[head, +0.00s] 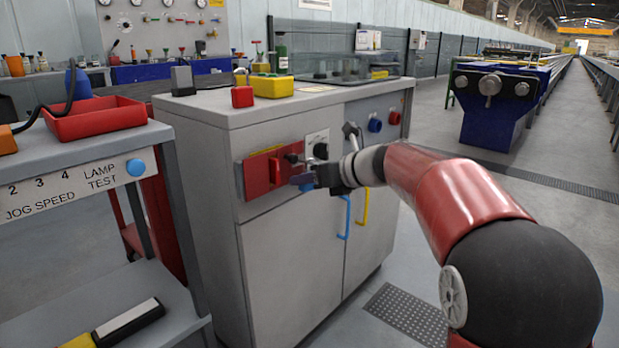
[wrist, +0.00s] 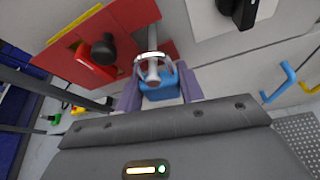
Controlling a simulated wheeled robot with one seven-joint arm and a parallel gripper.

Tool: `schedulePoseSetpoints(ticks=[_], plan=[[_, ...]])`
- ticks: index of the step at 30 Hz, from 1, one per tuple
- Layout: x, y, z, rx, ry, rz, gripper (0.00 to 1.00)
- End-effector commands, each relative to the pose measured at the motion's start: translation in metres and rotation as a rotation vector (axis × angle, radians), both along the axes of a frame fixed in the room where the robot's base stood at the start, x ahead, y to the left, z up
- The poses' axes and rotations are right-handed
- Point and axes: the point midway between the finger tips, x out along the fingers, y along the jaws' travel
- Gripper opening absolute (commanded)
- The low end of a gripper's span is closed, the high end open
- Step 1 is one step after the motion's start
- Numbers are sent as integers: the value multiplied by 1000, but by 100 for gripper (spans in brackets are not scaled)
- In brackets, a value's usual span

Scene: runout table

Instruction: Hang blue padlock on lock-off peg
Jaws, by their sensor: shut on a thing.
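The blue padlock (wrist: 160,90) is between the two purple fingers of my gripper (wrist: 160,95), which is shut on it. Its pale shackle arches across the grey lock-off peg (wrist: 152,70) in the wrist view. The peg's end shows between the shackle's legs, in front of the body, so the shackle appears to be around the peg. The peg stands out from the red panel (wrist: 130,20) on the cabinet front. In the head view my gripper (head: 305,181) is at the right end of this red panel (head: 258,176), and the padlock is mostly hidden.
A black knob (wrist: 103,50) on a red base is beside the peg. The grey cabinet (head: 205,160) has a blue handle (head: 345,218) and a yellow handle (head: 362,206) below right. A red tray (head: 95,120) lies on the left bench. Open floor lies to the right.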

Motion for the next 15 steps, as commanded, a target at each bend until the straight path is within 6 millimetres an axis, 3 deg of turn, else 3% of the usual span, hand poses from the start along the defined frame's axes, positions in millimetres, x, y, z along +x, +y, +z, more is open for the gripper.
schedulePoseSetpoints(ticks=[9, 10, 15], plan=[[0, 0, 0, 0, 0, 0, 14], [0, 0, 0, 0, 0, 0, 40], [0, 0, 0, 0, 0, 0, 63]])
